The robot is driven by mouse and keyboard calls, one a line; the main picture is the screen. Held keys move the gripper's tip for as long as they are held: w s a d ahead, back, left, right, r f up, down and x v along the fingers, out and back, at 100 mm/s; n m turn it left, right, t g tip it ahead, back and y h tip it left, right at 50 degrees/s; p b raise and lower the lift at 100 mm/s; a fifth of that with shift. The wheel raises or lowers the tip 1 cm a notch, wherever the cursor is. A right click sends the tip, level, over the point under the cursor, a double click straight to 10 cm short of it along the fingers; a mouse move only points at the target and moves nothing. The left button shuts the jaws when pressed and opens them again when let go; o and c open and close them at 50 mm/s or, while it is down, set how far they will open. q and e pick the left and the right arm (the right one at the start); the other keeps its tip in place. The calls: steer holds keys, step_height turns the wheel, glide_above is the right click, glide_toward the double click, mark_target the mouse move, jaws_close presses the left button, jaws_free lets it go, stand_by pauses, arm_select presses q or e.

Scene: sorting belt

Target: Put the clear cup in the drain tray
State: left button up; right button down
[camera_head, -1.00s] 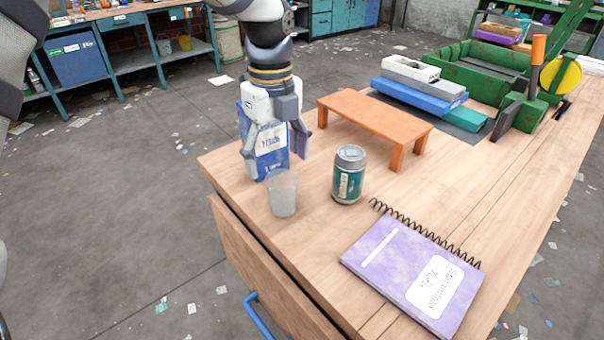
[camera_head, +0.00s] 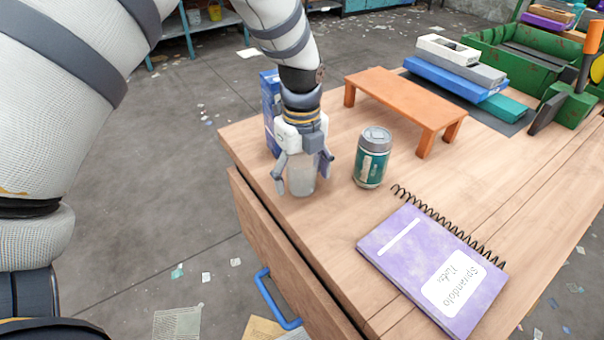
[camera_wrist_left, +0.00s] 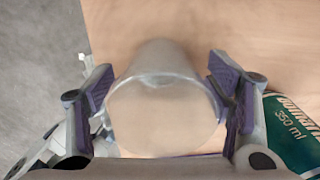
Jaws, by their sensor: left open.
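The clear cup (camera_head: 302,181) stands upright near the left edge of the wooden table. My left gripper (camera_head: 302,175) is open, pointing down, with its fingers on either side of the cup. In the left wrist view the cup (camera_wrist_left: 165,100) sits between the two purple-padded fingers of the left gripper (camera_wrist_left: 161,82), with a small gap visible at least on the left side. I cannot pick out a drain tray for sure in these frames. My right gripper is out of view.
A green can (camera_head: 372,158) stands just right of the cup. A blue-and-white carton (camera_head: 269,100) is behind the gripper. An orange low stand (camera_head: 405,97), a purple notebook (camera_head: 430,265), stacked blue and grey boxes (camera_head: 455,75) and a green metal container (camera_head: 500,50) are also on the table.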

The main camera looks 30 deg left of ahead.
arm_select(q)
steer(key=c, duration=1.2)
steer(key=shift+o, duration=0.2)
steer(key=shift+r, duration=0.15)
